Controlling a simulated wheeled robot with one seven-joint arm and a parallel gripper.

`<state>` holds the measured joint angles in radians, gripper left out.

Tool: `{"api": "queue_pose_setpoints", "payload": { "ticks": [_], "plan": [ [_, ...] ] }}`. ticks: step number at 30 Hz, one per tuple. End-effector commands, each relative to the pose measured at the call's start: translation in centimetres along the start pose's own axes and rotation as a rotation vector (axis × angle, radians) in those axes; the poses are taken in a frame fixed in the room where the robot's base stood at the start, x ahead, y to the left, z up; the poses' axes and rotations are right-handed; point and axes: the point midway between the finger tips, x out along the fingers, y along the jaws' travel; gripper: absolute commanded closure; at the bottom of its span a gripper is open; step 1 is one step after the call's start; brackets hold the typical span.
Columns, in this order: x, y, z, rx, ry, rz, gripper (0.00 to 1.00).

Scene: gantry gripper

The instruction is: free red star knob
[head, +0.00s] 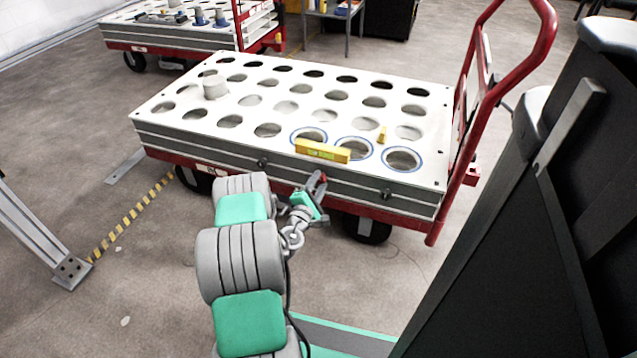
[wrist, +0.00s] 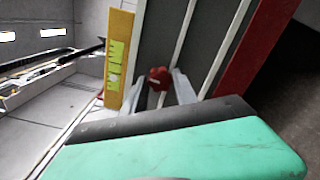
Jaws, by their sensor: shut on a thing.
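The red star knob (wrist: 160,76) shows in the wrist view between the two fingertips of my gripper (wrist: 160,90), against the grey slotted side of the cart. My gripper is shut on it. In the head view my gripper (head: 317,187) is at the front side of the white-topped cart (head: 180,135), below the yellow level. A bit of the red knob (head: 323,178) shows there at the fingertips. My fingers hide part of the knob, and I cannot tell whether it still touches the rail.
A yellow level (head: 322,150) lies at the cart top's front edge, just above my gripper; it also shows in the wrist view (wrist: 115,60). A small yellow piece (head: 382,134) and a white cylinder (head: 214,87) stand on the holed top. A red handle (head: 480,90) rises at right.

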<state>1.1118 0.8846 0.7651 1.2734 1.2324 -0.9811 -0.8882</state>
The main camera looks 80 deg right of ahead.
Motion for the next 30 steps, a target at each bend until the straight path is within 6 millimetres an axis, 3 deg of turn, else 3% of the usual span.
{"api": "queue_pose_setpoints", "payload": {
  "ticks": [9,23,24,30],
  "plan": [
    [-0.01,-0.04,0.03,-0.104,-0.001,-0.001,1.00],
    [0.00,-0.05,0.02,-0.118,-0.001,-0.001,1.00],
    [0.00,-0.04,0.02,-0.118,-0.001,-0.001,0.64],
    [0.00,-0.02,0.00,-0.117,0.000,0.000,0.48]
  ]
}}
